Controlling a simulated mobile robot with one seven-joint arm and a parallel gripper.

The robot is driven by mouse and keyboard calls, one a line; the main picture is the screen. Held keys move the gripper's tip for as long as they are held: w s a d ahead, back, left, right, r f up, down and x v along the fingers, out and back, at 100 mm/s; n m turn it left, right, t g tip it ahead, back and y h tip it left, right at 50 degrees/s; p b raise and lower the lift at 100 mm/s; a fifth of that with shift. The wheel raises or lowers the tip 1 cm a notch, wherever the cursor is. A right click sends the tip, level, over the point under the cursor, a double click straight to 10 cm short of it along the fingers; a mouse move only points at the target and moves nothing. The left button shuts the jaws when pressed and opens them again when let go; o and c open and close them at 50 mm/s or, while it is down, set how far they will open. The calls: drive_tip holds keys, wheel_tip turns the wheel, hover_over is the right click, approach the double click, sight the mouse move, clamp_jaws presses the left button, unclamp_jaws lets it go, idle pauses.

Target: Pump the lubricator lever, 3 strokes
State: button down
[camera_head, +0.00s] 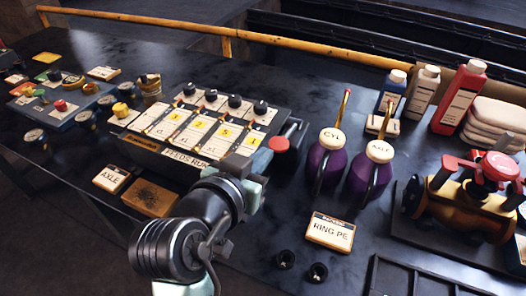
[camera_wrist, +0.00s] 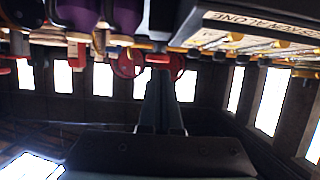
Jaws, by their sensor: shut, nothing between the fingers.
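The lubricator (camera_head: 190,130) is a dark box with several lit sight glasses, dark knobs on top and a "FEEDS RUN" plate in front. Its lever (camera_head: 291,130) is a short metal rod at the box's right end, with a red knob (camera_head: 279,145) at the near end. My gripper (camera_head: 258,162) is shut and empty, just in front of the box's right end and close to the red knob. I cannot tell whether they touch. In the wrist view my closed fingers (camera_wrist: 163,88) point toward the inverted bench scene, with the lubricator (camera_wrist: 250,30) at upper right.
Two purple oil cans, CYL (camera_head: 325,160) and the other (camera_head: 371,170), stand close to the right of the lever. A "RING PE" block (camera_head: 330,232) lies nearer. A red-wheeled valve (camera_head: 470,195) is at far right. An "AXLE" block (camera_head: 112,179) lies left.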

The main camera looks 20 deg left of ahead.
drive_tip(key=v, duration=0.7)
drive_tip(key=shift+d+r, duration=0.1)
drive_tip(key=shift+r, duration=0.15)
idle(2.1)
